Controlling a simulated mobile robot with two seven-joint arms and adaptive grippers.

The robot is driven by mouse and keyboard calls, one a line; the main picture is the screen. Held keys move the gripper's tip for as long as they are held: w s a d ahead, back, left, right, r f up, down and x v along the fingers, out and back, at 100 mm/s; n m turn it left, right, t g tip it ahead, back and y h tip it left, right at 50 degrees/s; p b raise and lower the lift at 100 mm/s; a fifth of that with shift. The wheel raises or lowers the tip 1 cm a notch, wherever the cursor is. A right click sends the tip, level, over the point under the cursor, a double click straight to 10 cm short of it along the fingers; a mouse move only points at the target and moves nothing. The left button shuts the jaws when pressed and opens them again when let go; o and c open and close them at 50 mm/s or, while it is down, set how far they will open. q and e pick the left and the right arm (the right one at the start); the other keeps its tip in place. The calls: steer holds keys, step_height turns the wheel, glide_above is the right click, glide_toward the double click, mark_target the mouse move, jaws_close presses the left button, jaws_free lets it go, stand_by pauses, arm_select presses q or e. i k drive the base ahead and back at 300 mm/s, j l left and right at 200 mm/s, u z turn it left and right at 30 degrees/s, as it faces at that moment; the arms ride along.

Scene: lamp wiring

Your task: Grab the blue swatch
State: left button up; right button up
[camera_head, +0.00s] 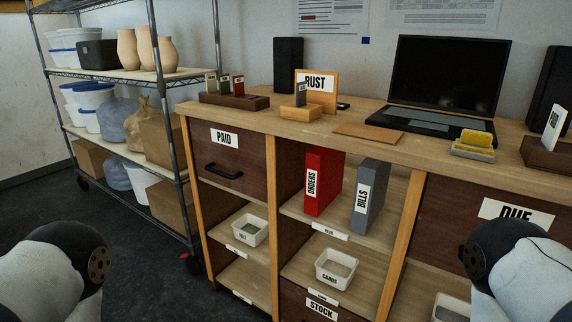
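No clearly blue swatch shows. A dark wooden holder (234,100) on the left of the desk top has small upright tags in it: greyish-green, green and a red one (238,86). A grey tag (301,94) stands upright in a light wooden block (301,112) before the RUST sign (322,92). A white labelled card (553,130) stands in a dark wooden holder (545,154) at the right edge. Only white and black parts of my two arms show at the lower corners. Both grippers are out of view.
The desk carries a laptop (448,76), dark speakers (288,62) and a yellow item (476,139) on a stand. Red (325,178) and grey (369,195) binders and white bins (335,269) fill shelves below. A wire rack stands left. Floor between is clear.

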mark_target(301, 88)
steer(key=z, duration=0.25)
steer(key=i+l+u, duration=0.1)
steer(key=i+l, duration=0.15)
steer(key=i+j+z, duration=0.5)
steer(key=j, duration=0.5)
steer(key=i+j+z, duration=0.1)
steer(key=j+z, duration=0.4)
steer(key=j, duration=0.6)
steer(key=j+z, duration=0.5)
steer(key=j, duration=0.65)
steer(key=k+j+z, duration=0.2)
steer(key=j+z, duration=0.3)
steer(key=j, duration=0.65)
